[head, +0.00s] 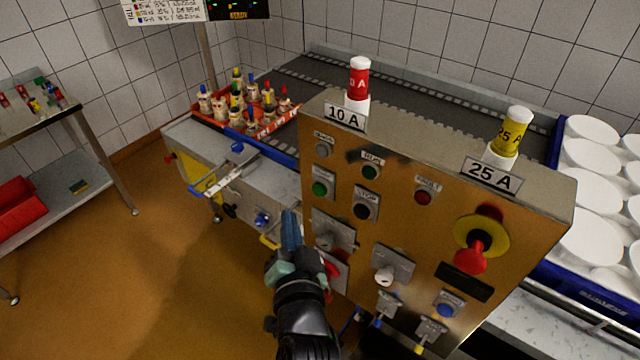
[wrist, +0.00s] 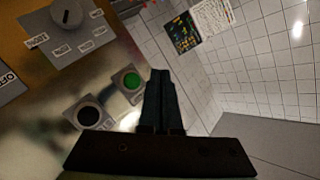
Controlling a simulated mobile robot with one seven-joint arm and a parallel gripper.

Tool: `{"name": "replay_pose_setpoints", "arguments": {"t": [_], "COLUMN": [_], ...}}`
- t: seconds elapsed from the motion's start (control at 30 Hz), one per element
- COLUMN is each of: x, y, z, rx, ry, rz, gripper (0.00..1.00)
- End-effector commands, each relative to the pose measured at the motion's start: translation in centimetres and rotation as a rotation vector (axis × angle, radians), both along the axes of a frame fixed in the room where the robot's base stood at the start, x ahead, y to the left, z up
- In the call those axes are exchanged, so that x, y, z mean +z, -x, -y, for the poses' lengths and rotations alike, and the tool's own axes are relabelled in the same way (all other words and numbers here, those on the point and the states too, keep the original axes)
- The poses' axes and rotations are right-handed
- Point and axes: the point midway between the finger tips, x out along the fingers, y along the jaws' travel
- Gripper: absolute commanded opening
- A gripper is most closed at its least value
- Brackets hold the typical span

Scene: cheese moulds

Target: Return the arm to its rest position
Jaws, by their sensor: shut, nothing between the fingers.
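My gripper (head: 291,228) is at the left side of the orange control panel (head: 400,200), in front of its lower left part. In the head view my arm rises from the bottom edge toward it. In the wrist view my gripper's fingers (wrist: 160,88) are together, with nothing between them. The wrist view also shows a green button (wrist: 132,81) and a black button (wrist: 89,115) to the left of the fingers. I cannot tell whether the gripper touches the panel.
A red emergency knob (head: 470,259) sticks out at the right. A steel side table (head: 100,150) stands left. The floor (head: 130,270) between is clear.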

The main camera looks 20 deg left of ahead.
Motion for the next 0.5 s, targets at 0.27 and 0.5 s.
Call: {"name": "replay_pose_setpoints", "arguments": {"t": [0.27,0.5], "x": [1.1,14.1], "y": [-0.4,-3.0], "z": [0.3,3.7], "rx": [-0.006,-0.094], "ry": [0.008,0.120], "rz": [0.024,0.310], "gripper": [0.00,0.00]}}
